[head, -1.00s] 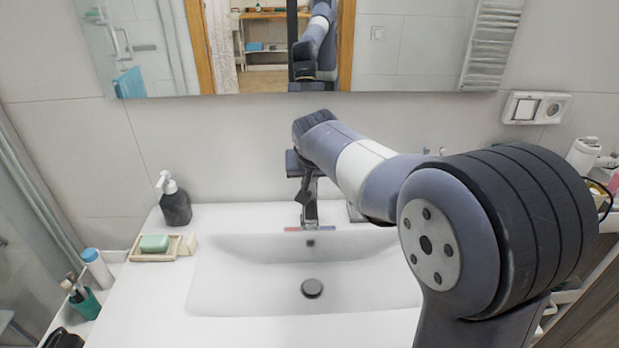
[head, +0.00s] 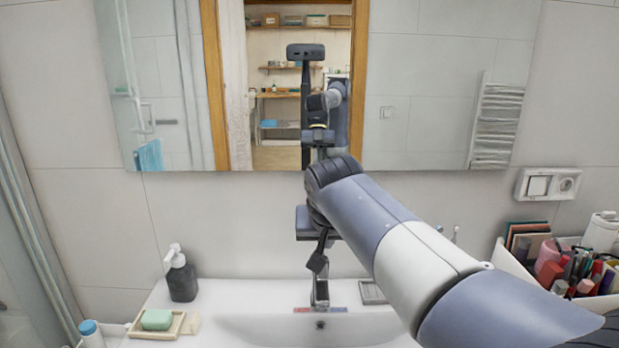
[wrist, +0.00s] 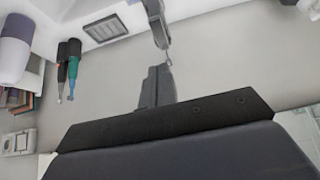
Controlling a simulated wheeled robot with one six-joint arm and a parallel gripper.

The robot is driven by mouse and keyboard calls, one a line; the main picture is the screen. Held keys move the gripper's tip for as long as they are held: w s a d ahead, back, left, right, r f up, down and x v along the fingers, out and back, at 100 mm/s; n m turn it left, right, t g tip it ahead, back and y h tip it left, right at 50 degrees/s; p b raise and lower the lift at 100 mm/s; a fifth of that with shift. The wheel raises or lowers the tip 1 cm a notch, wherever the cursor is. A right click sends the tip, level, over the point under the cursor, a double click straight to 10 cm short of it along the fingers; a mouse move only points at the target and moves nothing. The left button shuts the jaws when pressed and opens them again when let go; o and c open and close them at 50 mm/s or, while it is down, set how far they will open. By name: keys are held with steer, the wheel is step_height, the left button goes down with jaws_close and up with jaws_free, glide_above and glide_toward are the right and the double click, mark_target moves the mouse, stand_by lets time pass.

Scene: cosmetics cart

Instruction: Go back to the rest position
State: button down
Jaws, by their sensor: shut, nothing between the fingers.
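My gripper (head: 318,264) hangs fingers-down at the end of my raised arm, in front of the wall and in line with the tap (head: 320,293) over the sink (head: 265,326). In the wrist view its dark fingers (wrist: 157,88) are together, with nothing between them. The tap (wrist: 157,22) shows beyond the fingertips there, apart from them as far as I can see.
A dark soap bottle (head: 182,279) and a green soap bar (head: 156,319) on a tray stand left of the sink. A mirror (head: 430,90) hangs behind my arm. A cosmetics organiser (head: 516,267) is at right. Two toothbrushes (wrist: 70,66) show in the wrist view.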

steer(key=p, duration=0.1)
glide_above(323, 273)
steer(key=s, duration=0.2)
step_height(323, 273, down, 7)
steer(key=shift+s+f, duration=0.1)
steer(key=f, duration=0.1)
steer(key=f+b, duration=0.1)
steer(key=f, duration=0.1)
steer(key=shift+w+a, duration=0.1)
steer(key=shift+w, duration=0.2)
steer(key=shift+s+f+b, duration=0.25)
steer(key=shift+f+b, duration=0.55)
steer(key=shift+f, duration=0.1)
steer(key=shift+r, duration=0.1)
